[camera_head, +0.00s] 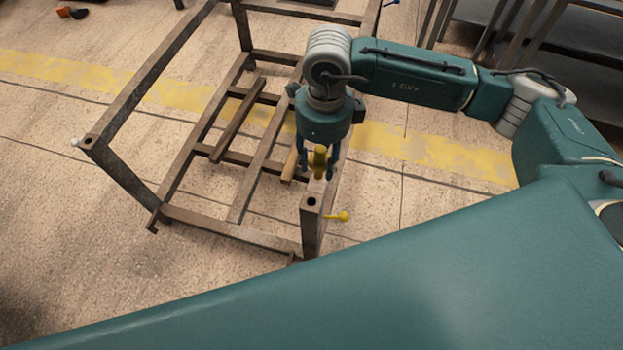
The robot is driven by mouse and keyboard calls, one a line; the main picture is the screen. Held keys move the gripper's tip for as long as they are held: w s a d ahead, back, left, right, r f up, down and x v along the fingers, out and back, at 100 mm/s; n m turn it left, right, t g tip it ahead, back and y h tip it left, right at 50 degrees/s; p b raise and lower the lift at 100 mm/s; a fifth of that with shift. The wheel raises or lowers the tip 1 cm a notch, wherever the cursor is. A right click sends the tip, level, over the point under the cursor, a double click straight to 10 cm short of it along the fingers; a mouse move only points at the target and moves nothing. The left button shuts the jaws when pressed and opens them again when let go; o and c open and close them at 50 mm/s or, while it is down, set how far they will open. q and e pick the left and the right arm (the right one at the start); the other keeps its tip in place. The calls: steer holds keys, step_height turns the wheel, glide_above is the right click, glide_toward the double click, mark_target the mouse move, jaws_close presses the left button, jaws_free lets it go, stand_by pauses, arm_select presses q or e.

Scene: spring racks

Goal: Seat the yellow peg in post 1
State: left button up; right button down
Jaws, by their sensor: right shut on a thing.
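My right gripper (318,174) points down and is shut on the yellow peg (319,160), which stands roughly upright between its fingers. The gripper is just behind the near right post (311,222) of the brown rack, as seen in the head view. That post has a dark open hole in its top and a yellow ball-ended pin (341,216) sticking out of its side. The peg's lower end appears apart from the hole; its height over the post is hard to tell. No label shows which post is post 1. My left gripper is not in view.
The rack's front left post (90,143) has a hole and a white knob. A blue knob (391,2) shows at the top edge. Rusty rails (236,120) cross the rack's bottom. Dark shelving stands at the upper right.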

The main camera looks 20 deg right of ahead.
step_height(320, 180, down, 10)
steer(key=w+a+m+b, duration=0.1)
steer(key=w+m+b, duration=0.1)
steer(key=m, duration=1.1)
steer(key=shift+a+m, duration=0.15)
steer(key=shift+m, duration=0.15)
steer(key=shift+r+b, duration=0.1)
steer(key=shift+b, duration=0.2)
steer(key=shift+f+b, duration=2.45)
steer(key=shift+f, duration=0.45)
steer(key=shift+b, duration=0.3)
steer(key=shift+f+b, duration=1.6)
steer(key=shift+f, duration=0.2)
steer(key=shift+f, duration=0.1)
